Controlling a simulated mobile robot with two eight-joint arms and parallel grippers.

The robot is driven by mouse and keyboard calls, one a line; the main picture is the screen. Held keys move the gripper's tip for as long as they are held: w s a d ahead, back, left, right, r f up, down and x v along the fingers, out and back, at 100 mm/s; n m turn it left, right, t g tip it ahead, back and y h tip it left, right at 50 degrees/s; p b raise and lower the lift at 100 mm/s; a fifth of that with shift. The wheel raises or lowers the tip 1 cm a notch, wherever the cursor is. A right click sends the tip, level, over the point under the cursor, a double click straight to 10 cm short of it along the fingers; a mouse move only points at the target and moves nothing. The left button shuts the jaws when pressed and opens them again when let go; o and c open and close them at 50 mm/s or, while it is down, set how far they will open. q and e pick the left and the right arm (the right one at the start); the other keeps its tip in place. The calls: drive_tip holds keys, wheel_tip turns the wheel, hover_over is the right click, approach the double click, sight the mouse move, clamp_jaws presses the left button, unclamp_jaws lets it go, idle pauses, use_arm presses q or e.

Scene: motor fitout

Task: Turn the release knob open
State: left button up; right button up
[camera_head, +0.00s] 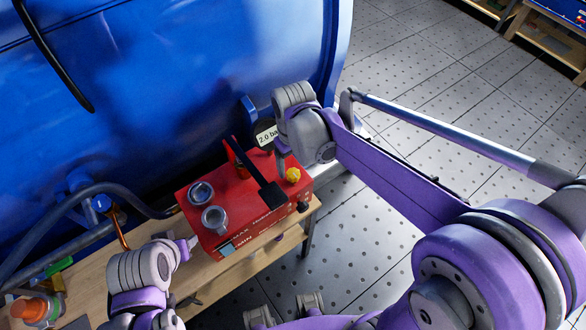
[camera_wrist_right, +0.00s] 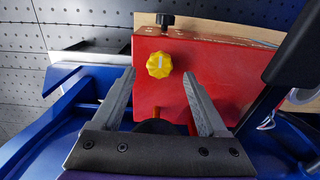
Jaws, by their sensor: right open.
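The release knob appears to be the small yellow lobed knob (camera_head: 292,174) on the right end of the red box (camera_head: 238,236). In the right wrist view the yellow knob (camera_wrist_right: 159,65) faces me on the red panel (camera_wrist_right: 208,68), with a small white mark on it. My right gripper (camera_head: 281,158) is just above and left of the knob in the head view. In the wrist view its fingers (camera_wrist_right: 160,85) are open and empty, apart from the knob, which shows beyond and between their tips. My left gripper (camera_head: 190,246) is by the box's left front; its opening is unclear.
A black lever (camera_head: 262,186) and two grey round fittings stand on the box top. A large blue tank (camera_head: 180,80) fills the back left, with a display (camera_head: 267,136) reading about 2.0 bar. The box sits on a wooden bench (camera_head: 95,262).

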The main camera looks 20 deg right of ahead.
sight(293, 173)
drive_tip(key=shift+f, duration=1.75)
clamp_jaws()
